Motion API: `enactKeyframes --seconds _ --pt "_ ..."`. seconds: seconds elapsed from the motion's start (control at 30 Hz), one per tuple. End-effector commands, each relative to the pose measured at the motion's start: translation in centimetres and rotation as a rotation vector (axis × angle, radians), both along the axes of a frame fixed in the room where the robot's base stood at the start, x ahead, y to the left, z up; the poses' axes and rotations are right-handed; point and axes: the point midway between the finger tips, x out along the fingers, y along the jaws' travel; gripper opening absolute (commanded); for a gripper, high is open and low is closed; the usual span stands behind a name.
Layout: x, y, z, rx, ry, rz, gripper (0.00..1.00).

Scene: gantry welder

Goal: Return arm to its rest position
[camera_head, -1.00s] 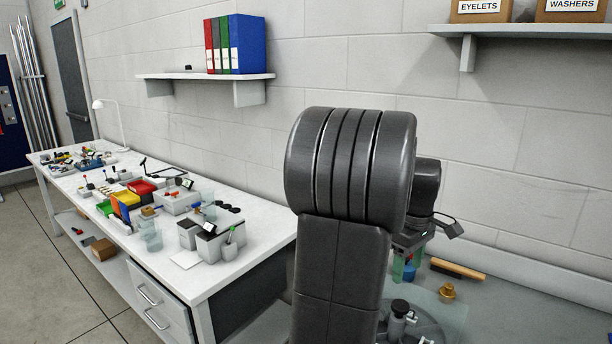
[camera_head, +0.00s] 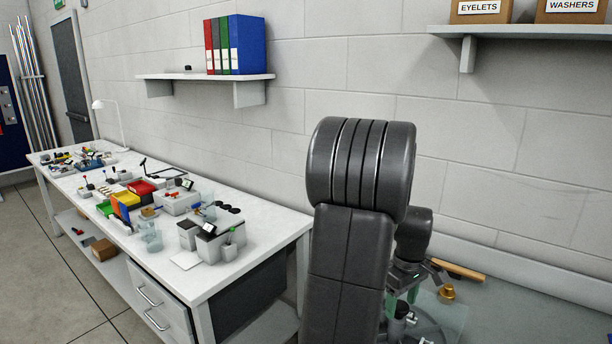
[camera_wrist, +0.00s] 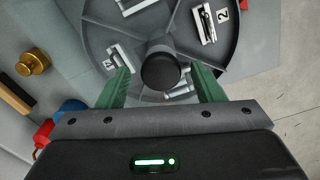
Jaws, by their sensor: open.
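My gripper (camera_wrist: 160,92) is open in the wrist view, its two green fingers apart. Between the fingers, in the picture, is the dark round knob (camera_wrist: 160,70) at the centre of a divided round tray (camera_wrist: 93,42). Whether the fingers touch the knob cannot be told. In the head view my dark arm stands in front and hides much of the gripper and the tray. The knob shows partly beside my arm in the head view (camera_head: 402,309).
A brass piece (camera_head: 446,293) and a wooden-handled tool (camera_head: 459,271) lie right of my arm. A red and blue item (camera_wrist: 68,108) is left of my gripper. A cluttered white bench (camera_head: 270,240) stands left. A wall shelf (camera_head: 530,31) holds boxes.

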Motion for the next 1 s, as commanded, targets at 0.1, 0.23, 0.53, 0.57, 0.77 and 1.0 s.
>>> enactKeyframes --seconds 0.1,0.23,0.53,0.57,0.77,1.0 --pt "-0.02 0.02 -0.05 0.0 0.0 -0.095 0.61" --pt "-0.01 0.04 -0.04 0.0 0.0 -0.202 0.61" --pt "-0.01 0.07 -0.01 0.0 0.0 -0.448 0.61" --pt "-0.02 0.08 -0.01 0.0 0.0 -0.472 0.61" --pt "-0.03 0.11 -0.01 0.0 0.0 -0.635 0.61" --pt "-0.03 0.14 0.01 0.0 0.0 -0.786 0.61"
